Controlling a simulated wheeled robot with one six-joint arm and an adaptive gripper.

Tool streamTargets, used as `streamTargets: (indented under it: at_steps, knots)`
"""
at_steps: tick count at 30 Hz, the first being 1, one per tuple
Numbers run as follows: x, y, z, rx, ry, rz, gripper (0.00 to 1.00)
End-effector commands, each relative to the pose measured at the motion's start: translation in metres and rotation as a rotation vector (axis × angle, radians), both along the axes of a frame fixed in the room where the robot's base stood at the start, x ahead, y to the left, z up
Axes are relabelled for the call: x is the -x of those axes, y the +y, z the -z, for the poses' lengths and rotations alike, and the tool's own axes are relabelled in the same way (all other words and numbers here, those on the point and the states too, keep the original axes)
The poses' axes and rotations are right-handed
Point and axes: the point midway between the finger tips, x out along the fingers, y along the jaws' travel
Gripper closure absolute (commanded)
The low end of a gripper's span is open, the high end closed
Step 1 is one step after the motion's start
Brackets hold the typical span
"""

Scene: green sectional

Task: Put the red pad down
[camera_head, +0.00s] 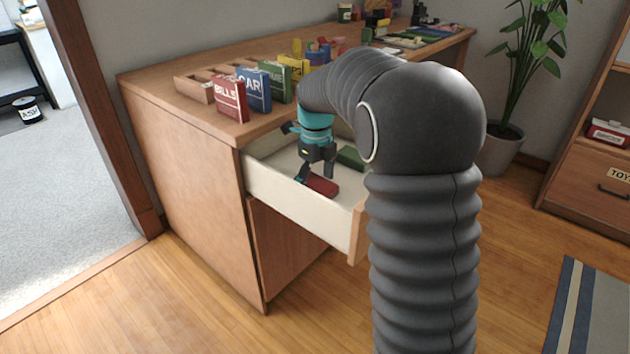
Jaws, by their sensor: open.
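The red pad (322,186) lies in the open desk drawer (290,203), near the drawer's side wall. My gripper (316,176) points down into the drawer, just above the red pad. Its fingers are spread apart. Whether a fingertip touches the pad is hard to tell at this size. A green pad (350,157) lies in the drawer further back, partly hidden by my arm.
On the desk (180,79) stand a red box marked BILLS (230,101), a blue one marked CAR (256,92) and a green one (278,80), beside a wooden rack (192,87). My arm hides the drawer's right part. The floor (190,290) in front is clear.

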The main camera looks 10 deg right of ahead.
Motion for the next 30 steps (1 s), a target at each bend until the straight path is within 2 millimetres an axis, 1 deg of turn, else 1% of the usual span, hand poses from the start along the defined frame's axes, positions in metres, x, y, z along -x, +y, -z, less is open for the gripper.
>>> streamTargets:
  at_steps: [5,10,14,18,21,25,30]
  knots:
    - [0.000,0.000,0.007,0.000,-0.001,0.000,0.14]
    - [-0.002,-0.001,-0.027,0.000,-0.004,0.000,0.14]
    - [-0.008,-0.006,-0.054,0.000,-0.003,0.001,0.14]
    - [-0.007,-0.005,-0.084,0.000,-0.004,0.000,0.14]
    - [-0.008,-0.005,-0.102,0.000,-0.004,0.000,0.14]
    - [-0.008,-0.005,-0.120,0.000,-0.003,0.000,0.14]
    - [-0.007,-0.005,-0.132,0.000,-0.001,0.000,0.14]
